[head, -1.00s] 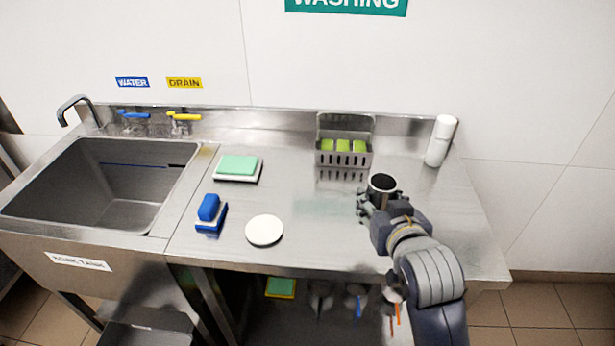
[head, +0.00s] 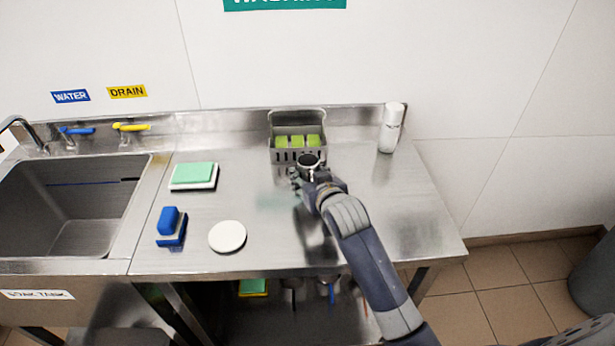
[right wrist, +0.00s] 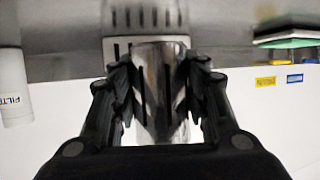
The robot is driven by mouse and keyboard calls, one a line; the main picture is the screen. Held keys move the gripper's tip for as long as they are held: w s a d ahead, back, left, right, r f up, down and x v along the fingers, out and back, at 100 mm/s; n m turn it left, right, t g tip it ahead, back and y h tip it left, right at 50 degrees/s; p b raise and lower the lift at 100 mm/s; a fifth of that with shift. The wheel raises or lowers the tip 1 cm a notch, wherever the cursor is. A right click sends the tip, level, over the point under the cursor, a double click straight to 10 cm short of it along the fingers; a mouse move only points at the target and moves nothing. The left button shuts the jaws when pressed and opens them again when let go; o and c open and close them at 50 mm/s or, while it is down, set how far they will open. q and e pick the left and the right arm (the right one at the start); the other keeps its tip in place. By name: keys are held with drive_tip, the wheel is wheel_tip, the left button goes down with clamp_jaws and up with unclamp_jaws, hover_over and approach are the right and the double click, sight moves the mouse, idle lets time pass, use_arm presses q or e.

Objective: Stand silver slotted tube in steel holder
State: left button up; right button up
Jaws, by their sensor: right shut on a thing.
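The silver slotted tube (head: 308,160) is upright in my right gripper (head: 303,177), its dark round mouth facing up in the head view. The right wrist view shows the shiny tube (right wrist: 158,85) with dark slots between the two fingers of the right gripper (right wrist: 160,100). The steel holder (head: 285,157) is a slotted box with a raised back, near the rear of the counter, with several green blocks in it. The tube is in front of the holder and overlaps its front right in the head view; I cannot tell whether they touch. My left gripper is not in view.
A white cylinder (head: 391,128) stands right of the holder. A green pad on a white base (head: 194,176), a blue-handled brush (head: 171,227) and a white disc (head: 228,236) lie to the left. The sink (head: 75,210) is far left. The counter's right side is clear.

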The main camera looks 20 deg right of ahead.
sight(308, 180)
drive_tip(key=w, duration=0.1)
drive_tip(key=w+d, duration=0.1)
drive_tip(key=shift+w+f, duration=0.15)
drive_tip(key=shift+w, duration=0.2)
drive_tip(key=shift+f+p, duration=0.45)
drive_tip(key=shift+f, duration=1.3)
drive_tip(key=shift+f, duration=0.1)
drive_tip(key=o, duration=1.1)
